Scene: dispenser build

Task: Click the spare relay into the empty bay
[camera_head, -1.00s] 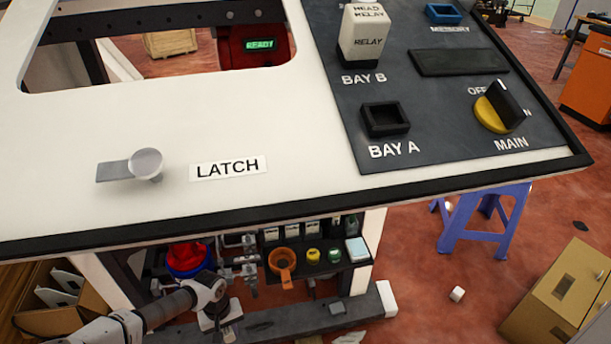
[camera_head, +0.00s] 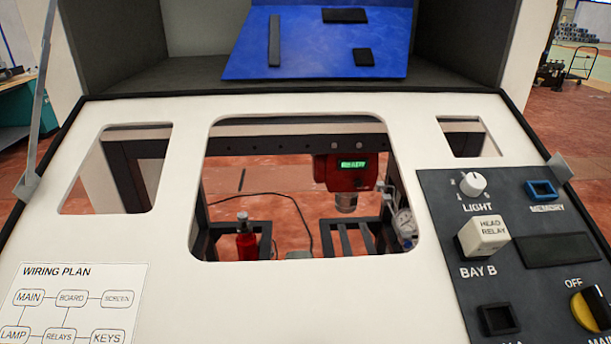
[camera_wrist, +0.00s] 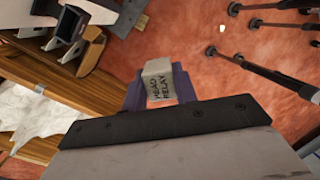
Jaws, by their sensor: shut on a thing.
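My gripper (camera_wrist: 160,88) is shut on a pale relay (camera_wrist: 158,70) lettered HEAD RELAY, which shows between its fingers in the wrist view. Gripper and arm are out of the head view. Bay A (camera_head: 499,319) is an empty black socket at the lower right of the head view, its label partly cut off by the frame edge. Bay B (camera_head: 478,271) above it holds a white block (camera_head: 484,236) lettered HEAD RELAY. The wrist view shows no bay, only floor and clutter beyond the held relay.
The dark panel (camera_head: 437,207) also carries a LIGHT knob (camera_head: 473,184), a blue MEMORY socket (camera_head: 541,190) and a yellow MAIN switch (camera_head: 590,309). A wiring plan (camera_head: 75,303) lies at lower left. A red READY unit (camera_head: 347,172) shows through the central opening. Wooden boards (camera_wrist: 75,95) show in the wrist view.

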